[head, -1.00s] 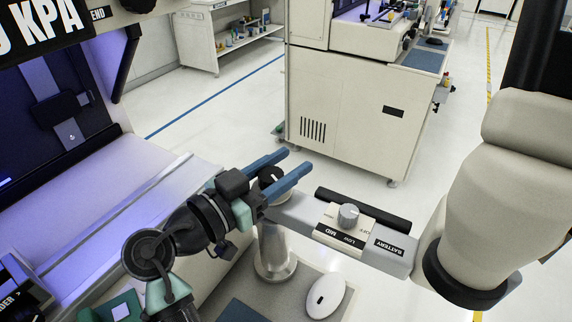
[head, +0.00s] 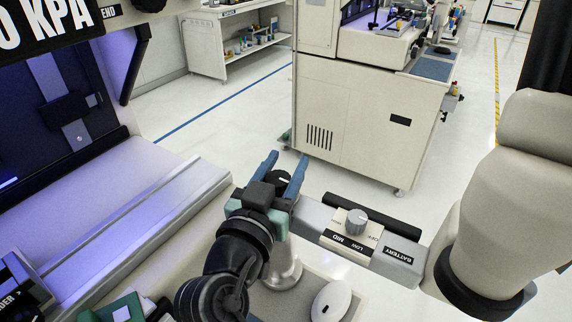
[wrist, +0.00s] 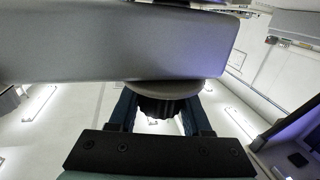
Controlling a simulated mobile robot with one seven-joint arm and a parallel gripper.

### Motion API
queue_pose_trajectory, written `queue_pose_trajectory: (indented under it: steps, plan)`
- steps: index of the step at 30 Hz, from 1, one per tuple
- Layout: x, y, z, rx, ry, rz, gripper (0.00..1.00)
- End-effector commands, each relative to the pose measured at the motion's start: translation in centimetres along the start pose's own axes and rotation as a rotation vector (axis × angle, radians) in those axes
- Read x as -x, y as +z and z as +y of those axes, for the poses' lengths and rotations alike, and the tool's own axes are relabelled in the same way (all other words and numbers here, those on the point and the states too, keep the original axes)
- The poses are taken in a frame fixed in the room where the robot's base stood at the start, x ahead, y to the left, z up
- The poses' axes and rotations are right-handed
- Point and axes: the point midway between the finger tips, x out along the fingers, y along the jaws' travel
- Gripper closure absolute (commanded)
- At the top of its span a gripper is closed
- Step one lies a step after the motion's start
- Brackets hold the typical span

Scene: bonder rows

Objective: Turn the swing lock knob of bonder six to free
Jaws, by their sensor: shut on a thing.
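The swing lock knob (head: 283,179) is a black knob with a white mark, at the end of a grey arm above a metal post (head: 287,268). My gripper (head: 286,164) has its two blue fingers on either side of this knob and is shut on it. The fingers point away towards the back of the picture. In the wrist view the dark ribbed knob (wrist: 165,108) sits between the fingers, below a pale disc and the grey arm (wrist: 110,45). No label beside the knob is readable.
The grey arm carries a dial (head: 356,219) marked LOW, MID and OFF, and a BATTERY label (head: 398,255). A white mouse (head: 330,300) lies beside the post. The lit machine (head: 120,195) is at left. Another bonder cabinet (head: 360,130) stands behind, with open floor between.

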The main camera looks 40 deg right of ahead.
Motion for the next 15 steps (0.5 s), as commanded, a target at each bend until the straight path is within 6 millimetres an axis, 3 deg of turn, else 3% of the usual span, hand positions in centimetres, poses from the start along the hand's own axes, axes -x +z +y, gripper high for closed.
queue_pose_trajectory:
  steps: [10,11,15]
  plan:
    - [0.01,0.09,-0.05,0.000,-0.004,-0.002,1.00]
    - [0.01,0.09,-0.05,0.000,-0.004,-0.002,0.48]
    - [0.00,0.08,-0.05,0.000,-0.003,-0.001,0.23]
